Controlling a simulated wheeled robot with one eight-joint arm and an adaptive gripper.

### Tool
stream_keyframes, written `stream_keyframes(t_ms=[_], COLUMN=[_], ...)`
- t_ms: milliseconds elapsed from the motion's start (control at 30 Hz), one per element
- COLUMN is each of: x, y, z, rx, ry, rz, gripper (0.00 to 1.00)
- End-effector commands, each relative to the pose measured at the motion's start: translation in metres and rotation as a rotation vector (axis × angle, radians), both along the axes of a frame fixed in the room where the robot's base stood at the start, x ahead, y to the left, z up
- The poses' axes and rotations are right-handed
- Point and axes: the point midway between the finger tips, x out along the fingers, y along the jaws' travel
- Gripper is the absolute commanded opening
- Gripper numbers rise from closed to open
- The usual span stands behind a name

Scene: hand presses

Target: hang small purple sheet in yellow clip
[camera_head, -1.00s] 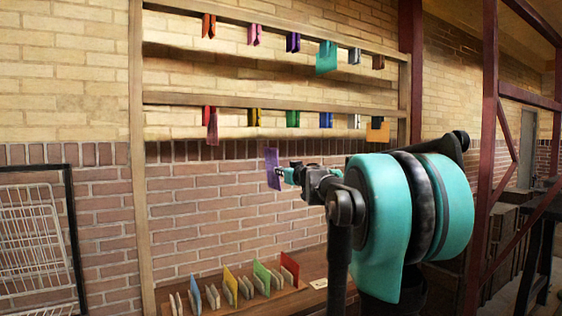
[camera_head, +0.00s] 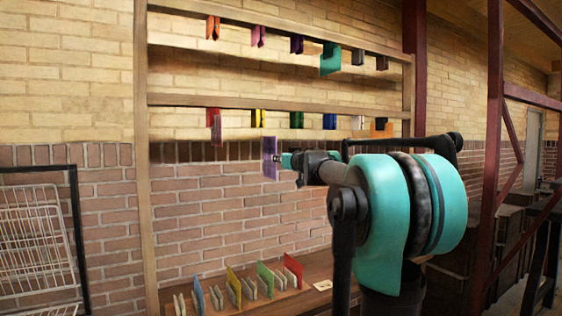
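The small purple sheet (camera_head: 269,158) hangs upright in my gripper (camera_head: 281,160), which is shut on it from the right side. The yellow clip (camera_head: 257,117) is on the lower rail, second from the left, and looks empty. The sheet's top edge is a little below the yellow clip in the picture and slightly to its right. They appear apart; the depth between them is hard to judge. My fingertips are small and partly hidden behind the sheet.
The lower rail (camera_head: 180,99) also bears a red clip with a red sheet (camera_head: 215,128), an empty-looking green clip (camera_head: 296,119), a blue clip (camera_head: 329,121) and an orange sheet (camera_head: 381,128). A teal sheet (camera_head: 330,62) hangs above. Colored cards (camera_head: 265,278) stand on the bench.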

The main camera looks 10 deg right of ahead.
Motion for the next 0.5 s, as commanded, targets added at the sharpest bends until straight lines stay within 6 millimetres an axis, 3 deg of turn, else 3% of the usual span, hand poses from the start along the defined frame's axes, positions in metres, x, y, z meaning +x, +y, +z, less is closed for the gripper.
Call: stream_keyframes(t_ms=[500], x=[0.045], y=[0.015], z=[0.004], rx=[0.000], ry=[0.000], rz=[0.001], gripper=[0.00])
